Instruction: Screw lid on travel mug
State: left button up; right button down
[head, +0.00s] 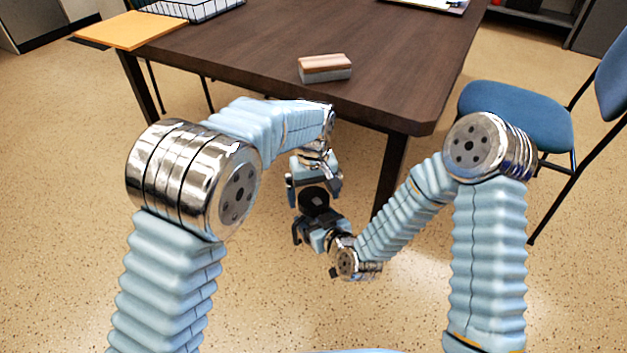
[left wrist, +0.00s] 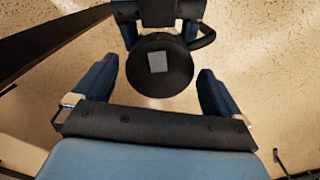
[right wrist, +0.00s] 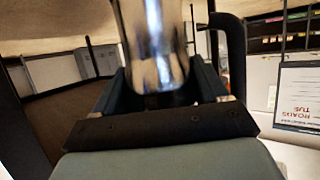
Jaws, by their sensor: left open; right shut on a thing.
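The travel mug (right wrist: 152,45) is a shiny metal cylinder with a black handle (right wrist: 232,60). My right gripper (head: 312,236) is shut on it and holds it in the air before the table. The black round lid (left wrist: 150,78), with a pale square on top, is over the mug's top; it also shows in the head view (head: 313,199). Whether it is seated or turned tight cannot be told. My left gripper (left wrist: 158,70) is open above the lid, one finger on each side, with visible gaps. The mug's body is mostly hidden in the head view.
A dark wooden table (head: 240,60) stands ahead, its front edge close beyond my grippers. A whiteboard eraser-like block (head: 325,69), an orange folder (head: 131,30) and a wire tray (head: 188,8) are on it. A blue chair (head: 520,112) stands at right.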

pick_arm(q)
jog(key=shift+f, duration=0.6)
jog(key=c, duration=1.1)
jog(key=m, duration=0.5)
jog(key=o, duration=1.1)
notch_tip(320, 180, up, 12)
